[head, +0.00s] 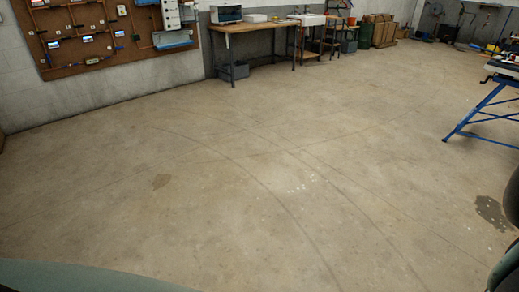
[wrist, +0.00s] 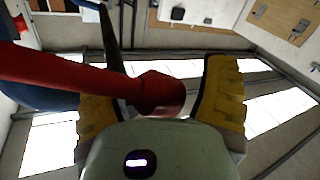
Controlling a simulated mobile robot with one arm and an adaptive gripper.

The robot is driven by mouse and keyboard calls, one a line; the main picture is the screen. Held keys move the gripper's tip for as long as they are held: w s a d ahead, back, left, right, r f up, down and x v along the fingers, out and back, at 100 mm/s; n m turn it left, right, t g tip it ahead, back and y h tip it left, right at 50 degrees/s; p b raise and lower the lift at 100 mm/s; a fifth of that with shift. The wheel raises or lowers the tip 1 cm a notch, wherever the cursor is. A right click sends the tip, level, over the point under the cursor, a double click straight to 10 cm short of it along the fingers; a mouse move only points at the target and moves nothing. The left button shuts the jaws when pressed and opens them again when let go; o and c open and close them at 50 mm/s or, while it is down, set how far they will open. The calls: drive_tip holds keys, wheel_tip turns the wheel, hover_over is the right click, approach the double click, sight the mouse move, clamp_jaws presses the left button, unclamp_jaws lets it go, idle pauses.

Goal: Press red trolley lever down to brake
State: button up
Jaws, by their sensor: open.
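In the wrist view my gripper (wrist: 160,75) is open, with a yellow-padded finger on each side. A thick red bar (wrist: 70,75), which looks like the red trolley lever, comes in from the left edge. It crosses in front of the left finger, and its rounded end lies between the two fingers. A gap shows between the bar's end and the right finger. I cannot tell whether the bar touches the gripper. The trolley body cannot be made out. Neither the lever nor my gripper shows in the head view.
In the head view the concrete floor (head: 230,190) is wide and clear. A wooden workbench (head: 255,28) stands at the back wall beside a brown tool board (head: 85,60). A blue trestle stand (head: 480,110) is at the right. A dark stain (head: 493,212) marks the floor.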

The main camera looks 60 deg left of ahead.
drive_tip(key=shift+w, duration=0.1)
drive_tip(key=shift+c, duration=0.2)
clamp_jaws()
idle(0.5)
